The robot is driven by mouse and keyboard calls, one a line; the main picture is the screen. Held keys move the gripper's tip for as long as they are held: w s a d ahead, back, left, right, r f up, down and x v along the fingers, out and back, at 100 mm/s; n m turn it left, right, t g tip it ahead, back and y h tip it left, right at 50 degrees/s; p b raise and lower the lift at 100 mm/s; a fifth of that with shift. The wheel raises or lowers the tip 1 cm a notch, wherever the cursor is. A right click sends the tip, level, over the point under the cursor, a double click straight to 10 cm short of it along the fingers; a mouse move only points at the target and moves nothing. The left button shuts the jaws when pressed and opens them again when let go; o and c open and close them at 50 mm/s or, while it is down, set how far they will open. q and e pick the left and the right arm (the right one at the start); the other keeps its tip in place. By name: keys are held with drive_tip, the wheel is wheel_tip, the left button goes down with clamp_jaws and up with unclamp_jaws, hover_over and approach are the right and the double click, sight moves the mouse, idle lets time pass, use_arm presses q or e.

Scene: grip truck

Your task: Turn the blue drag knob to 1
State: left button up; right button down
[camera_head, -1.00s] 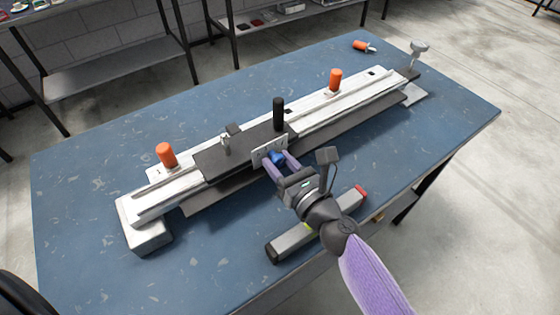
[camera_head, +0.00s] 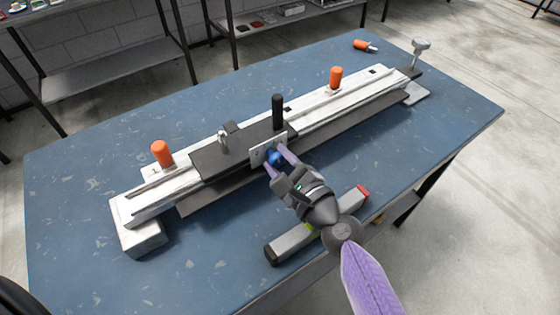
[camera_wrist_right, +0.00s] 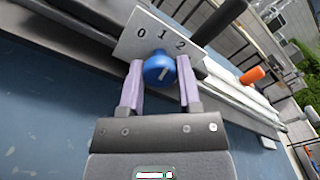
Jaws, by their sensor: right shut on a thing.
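The blue knob (camera_head: 274,157) sits on a pale upright plate (camera_head: 257,155) at the front of the dark carriage (camera_head: 205,160). In the right wrist view the knob (camera_wrist_right: 159,68) is round, with a short slanted pale mark on its face. The plate (camera_wrist_right: 130,45) there bears 0, 1 and 2 above the knob. I cannot tell exactly which number the mark faces. My right gripper (camera_head: 276,161) is shut on the knob, one purple finger on each side; its fingers also show in the right wrist view (camera_wrist_right: 160,80). My left gripper is not in view.
The carriage rides a long pale rail on the blue table (camera_head: 90,190). Two orange handles (camera_head: 162,153) (camera_head: 336,77) and a black upright handle (camera_head: 278,110) stand along it. A grey bar (camera_head: 292,243) lies under my right arm. The table's left side is clear.

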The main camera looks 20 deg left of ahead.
drive_tip(key=shift+f+n, duration=0.1)
drive_tip(key=shift+n, duration=0.5)
drive_tip(key=shift+c, duration=1.5)
unclamp_jaws()
